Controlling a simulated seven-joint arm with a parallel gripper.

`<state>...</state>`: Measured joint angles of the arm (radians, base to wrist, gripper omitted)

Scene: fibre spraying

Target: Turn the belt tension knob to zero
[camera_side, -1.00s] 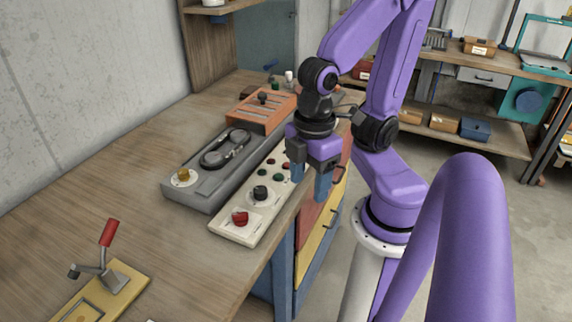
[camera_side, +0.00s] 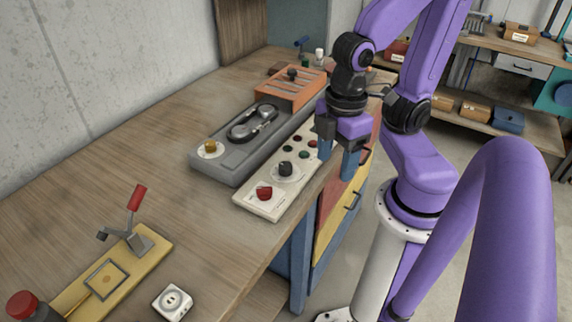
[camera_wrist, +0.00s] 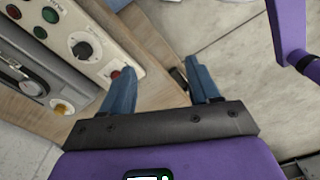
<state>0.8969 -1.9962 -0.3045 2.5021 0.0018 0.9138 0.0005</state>
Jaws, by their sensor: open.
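I cannot read which label names belt tension or where any pointer stands. My gripper (camera_side: 338,158) is open and empty, fingers down, right of the panel by the table's edge. In the wrist view its blue fingers (camera_wrist: 160,78) are apart, touching no knob.
Red and green buttons (camera_side: 297,147) line the panel. An orange slotted box (camera_side: 290,88) stands behind the belt unit. A yellow toggle-clamp plate (camera_side: 120,270) and a white socket (camera_side: 172,301) lie at front left. The table between is bare.

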